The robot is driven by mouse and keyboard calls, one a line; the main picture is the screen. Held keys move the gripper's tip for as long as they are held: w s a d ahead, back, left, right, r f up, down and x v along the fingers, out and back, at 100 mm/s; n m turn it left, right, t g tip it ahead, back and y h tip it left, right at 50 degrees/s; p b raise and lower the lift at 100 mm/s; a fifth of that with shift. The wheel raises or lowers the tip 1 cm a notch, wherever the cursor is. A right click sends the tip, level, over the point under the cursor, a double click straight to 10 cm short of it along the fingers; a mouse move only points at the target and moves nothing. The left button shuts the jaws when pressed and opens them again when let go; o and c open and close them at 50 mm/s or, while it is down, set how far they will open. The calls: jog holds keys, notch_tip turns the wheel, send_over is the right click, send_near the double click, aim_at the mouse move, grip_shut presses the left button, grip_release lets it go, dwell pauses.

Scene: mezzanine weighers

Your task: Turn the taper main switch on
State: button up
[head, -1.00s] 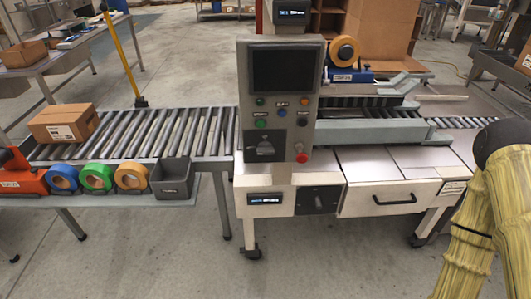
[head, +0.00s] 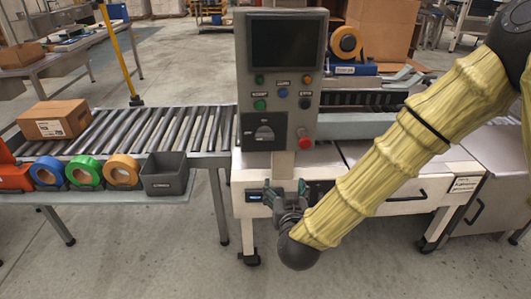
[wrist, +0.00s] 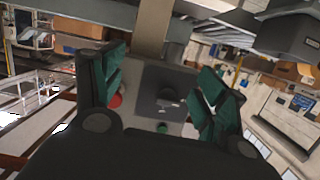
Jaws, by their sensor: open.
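A black rotary switch (head: 264,132) sits on a dark plate low on the grey control panel (head: 286,85). It also shows between my fingers in the wrist view (wrist: 169,98), farther off. A second dark switch plate (head: 321,188) is on the pale cabinet front below, partly hidden by my gripper. No readable label tells which is the taper main switch. My gripper (head: 286,193) is open and empty, in front of the cabinet, below the control panel. Its green-padded fingers (wrist: 160,88) show spread in the wrist view. I cannot tell whether either switch is on.
A red button (head: 305,143) sits right of the upper switch; a green button (head: 260,105) is above it. A roller conveyor (head: 165,132) with a cardboard box (head: 54,120) runs left. A drawer with a black handle (head: 407,196) is right. Tape rolls and a dark bin (head: 166,174) stand left.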

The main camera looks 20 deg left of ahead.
aim_at(265, 139)
jog(key=a+r+t+b, duration=0.1)
jog(key=a+r+t, duration=0.1)
jog(key=a+r, duration=0.45)
jog(key=shift+y, duration=0.4)
jog(key=x, duration=0.3)
jog(key=r+x, duration=0.1)
jog(key=x, duration=0.2)
jog(key=d+r+x, duration=0.1)
jog(key=x, duration=0.2)
jog(key=shift+w+a, duration=0.15)
jog(key=shift+w, duration=0.5)
jog(key=c, duration=1)
